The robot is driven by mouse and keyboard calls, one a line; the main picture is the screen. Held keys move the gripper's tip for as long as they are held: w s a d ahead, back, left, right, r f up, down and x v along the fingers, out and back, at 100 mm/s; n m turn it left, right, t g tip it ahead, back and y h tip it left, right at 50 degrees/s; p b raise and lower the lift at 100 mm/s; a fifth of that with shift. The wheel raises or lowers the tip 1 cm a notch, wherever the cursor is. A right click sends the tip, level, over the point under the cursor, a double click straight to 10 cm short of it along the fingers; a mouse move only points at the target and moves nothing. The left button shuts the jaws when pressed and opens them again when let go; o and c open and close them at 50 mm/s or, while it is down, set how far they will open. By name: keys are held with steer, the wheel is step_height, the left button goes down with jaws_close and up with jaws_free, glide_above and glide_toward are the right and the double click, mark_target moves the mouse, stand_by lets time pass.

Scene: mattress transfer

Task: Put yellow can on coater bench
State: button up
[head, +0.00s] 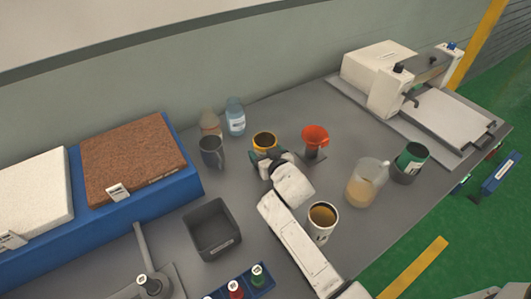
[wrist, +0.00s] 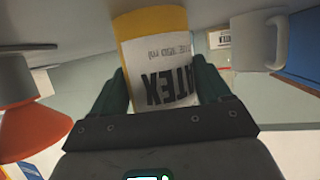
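The yellow can (head: 264,138) is upright at the middle of the grey bench, behind my gripper (head: 268,157). In the wrist view the can (wrist: 158,50) has a yellow band and a white label with black letters, upside down. My gripper's dark green fingers (wrist: 163,88) lie flush against both sides of it, so it looks shut on the can. Whether the can's base touches the bench is unclear. A white coater-like machine (head: 385,75) with a flat plate stands at the far right. Which surface is the coater bench is not marked.
Close by are a dark grey mug (head: 211,152), a blue-capped bottle (head: 236,117), an orange funnel (head: 315,137), an open labelled can (head: 322,220), a beaker (head: 366,183) and a green can (head: 411,160). A grey bin (head: 213,230) and blue platform (head: 180,188) are left.

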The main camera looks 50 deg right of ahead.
steer(key=o, duration=0.4)
steer(key=shift+r, duration=0.15)
steer(key=b+v, duration=0.1)
steer(key=v, duration=1.1)
steer(key=shift+r, duration=0.1)
